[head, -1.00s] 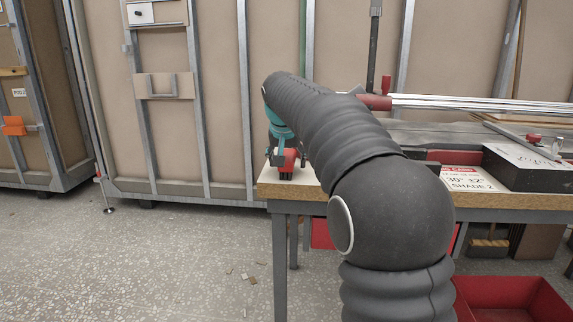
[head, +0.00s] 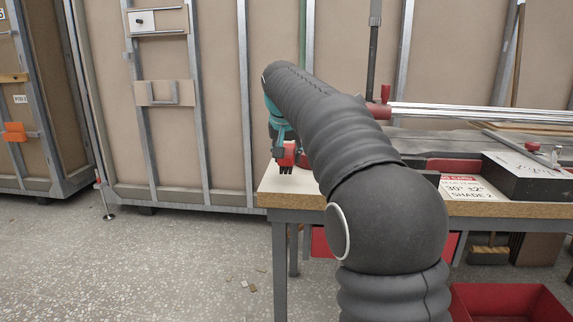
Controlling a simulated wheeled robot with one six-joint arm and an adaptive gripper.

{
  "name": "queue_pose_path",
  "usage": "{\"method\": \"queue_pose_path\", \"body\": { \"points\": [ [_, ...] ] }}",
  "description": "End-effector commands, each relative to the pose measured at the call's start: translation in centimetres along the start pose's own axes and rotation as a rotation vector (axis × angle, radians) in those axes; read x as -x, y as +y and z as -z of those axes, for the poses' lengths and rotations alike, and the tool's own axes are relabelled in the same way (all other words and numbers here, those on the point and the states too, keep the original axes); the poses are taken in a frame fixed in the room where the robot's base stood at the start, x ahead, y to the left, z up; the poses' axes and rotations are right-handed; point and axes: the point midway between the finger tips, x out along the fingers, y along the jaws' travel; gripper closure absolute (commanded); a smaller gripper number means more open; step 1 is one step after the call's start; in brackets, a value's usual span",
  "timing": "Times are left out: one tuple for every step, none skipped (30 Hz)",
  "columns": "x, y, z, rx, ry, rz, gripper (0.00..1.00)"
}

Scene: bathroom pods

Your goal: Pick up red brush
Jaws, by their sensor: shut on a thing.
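The red brush (head: 287,157) shows at the left end of the workbench, with dark bristles hanging below its red body. My gripper (head: 284,146) is shut on it from above. The brush appears a little above the pale bench top, with its bristles pointing down. My dark ribbed arm crosses the middle of the view and hides part of the bench behind it.
The workbench (head: 300,203) has a bare pale corner at its left. A white sign (head: 463,187) and a black box (head: 525,171) lie to the right. Metal rails (head: 480,114) run behind. A red bin (head: 510,302) stands on the floor at lower right.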

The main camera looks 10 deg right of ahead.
Motion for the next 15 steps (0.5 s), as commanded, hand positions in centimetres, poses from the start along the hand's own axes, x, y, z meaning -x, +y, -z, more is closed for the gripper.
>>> {"method": "queue_pose_path", "body": {
  "points": [
    [0.8, 1.2, 0.5, -0.006, 0.004, -0.001, 0.96],
    [1.1, 2.0, 0.6, -0.005, 0.003, -0.001, 0.96],
    [1.6, 2.9, 0.8, -0.007, 0.002, -0.001, 0.96],
    [1.9, 3.6, 0.9, -0.006, 0.002, -0.002, 0.96],
    [2.3, 4.4, 1.1, -0.007, 0.003, -0.002, 0.96],
    [2.8, 5.2, 1.3, -0.006, 0.003, -0.002, 0.96],
    [3.2, 5.8, 1.5, -0.007, 0.002, -0.001, 0.96],
    [3.5, 6.4, 1.6, -0.006, 0.002, -0.001, 0.96],
    [4.0, 7.2, 1.8, -0.006, 0.002, -0.001, 0.96],
    [4.2, 7.8, 2.0, -0.005, 0.003, -0.002, 0.96],
    [4.5, 8.2, 2.1, -0.004, 0.002, -0.001, 0.96],
    [4.8, 8.9, 2.2, -0.005, 0.001, -0.001, 0.96],
    [5.1, 9.3, 2.3, -0.004, 0.001, -0.001, 0.96],
    [5.3, 9.7, 2.4, -0.003, 0.001, 0.000, 0.96],
    [5.5, 10.1, 2.5, -0.003, 0.001, -0.001, 0.96]
  ]
}}
